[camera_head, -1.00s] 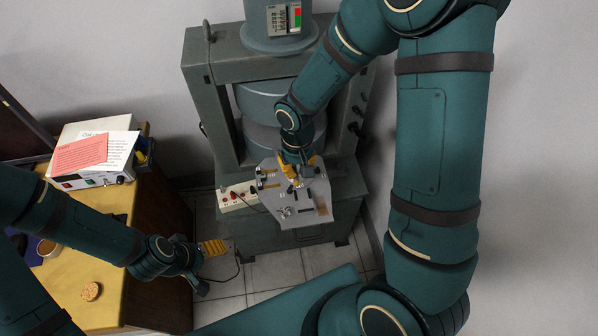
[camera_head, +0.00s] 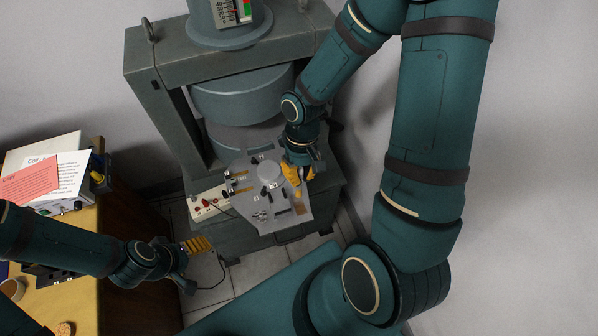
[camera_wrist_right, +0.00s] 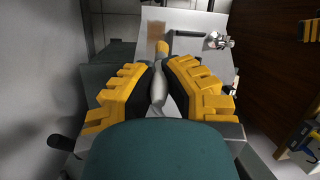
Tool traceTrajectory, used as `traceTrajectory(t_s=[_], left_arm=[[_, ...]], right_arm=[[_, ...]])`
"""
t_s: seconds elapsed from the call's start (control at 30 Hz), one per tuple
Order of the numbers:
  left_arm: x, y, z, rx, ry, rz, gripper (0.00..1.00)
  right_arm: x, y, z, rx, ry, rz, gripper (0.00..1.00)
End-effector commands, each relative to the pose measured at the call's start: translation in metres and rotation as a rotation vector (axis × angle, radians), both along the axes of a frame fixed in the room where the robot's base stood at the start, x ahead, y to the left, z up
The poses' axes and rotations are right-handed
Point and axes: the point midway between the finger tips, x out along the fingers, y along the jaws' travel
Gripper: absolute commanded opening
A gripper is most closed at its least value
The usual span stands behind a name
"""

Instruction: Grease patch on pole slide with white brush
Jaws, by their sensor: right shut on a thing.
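A brown patch (camera_head: 300,209) lies on the right part of a flat grey plate (camera_head: 282,223) at the front of the press-like machine; it also shows in the right wrist view (camera_wrist_right: 157,32). My right gripper (camera_head: 297,182) is above the plate's right side, just behind the patch. In the right wrist view, it is shut on the pale handle of the white brush (camera_wrist_right: 159,88). The brush's yellowish tip points at the patch, and I cannot tell whether they touch. My left gripper (camera_head: 194,262) is beside the bench, its fingers apart and empty.
Small metal parts and dark bars sit on the plate, beside a switch box (camera_head: 208,203). The machine's grey frame (camera_head: 175,135) rises behind. A wooden bench (camera_head: 75,290) with a boxed instrument and papers stands at left.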

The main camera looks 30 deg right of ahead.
Motion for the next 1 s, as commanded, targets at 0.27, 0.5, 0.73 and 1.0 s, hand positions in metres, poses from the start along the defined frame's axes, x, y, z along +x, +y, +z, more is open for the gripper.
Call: traceTrajectory(t_s=[0.27, 0.5, 0.73, 1.0], left_arm=[[0.000, 0.000, -0.010, 0.000, 0.001, -0.001, 0.74], [-0.001, 0.000, -0.028, -0.001, 0.001, -0.005, 0.74], [0.002, 0.000, -0.043, 0.001, -0.006, -0.003, 0.74], [0.004, 0.000, -0.046, 0.002, -0.009, -0.003, 0.74]], right_arm=[[0.000, 0.000, -0.011, 0.001, -0.001, 0.000, 0.00], [0.000, 0.000, -0.032, 0.000, -0.001, 0.000, 0.00], [0.000, 0.000, -0.050, 0.000, -0.001, 0.000, 0.00], [0.000, 0.000, -0.054, 0.000, -0.001, 0.000, 0.00]])
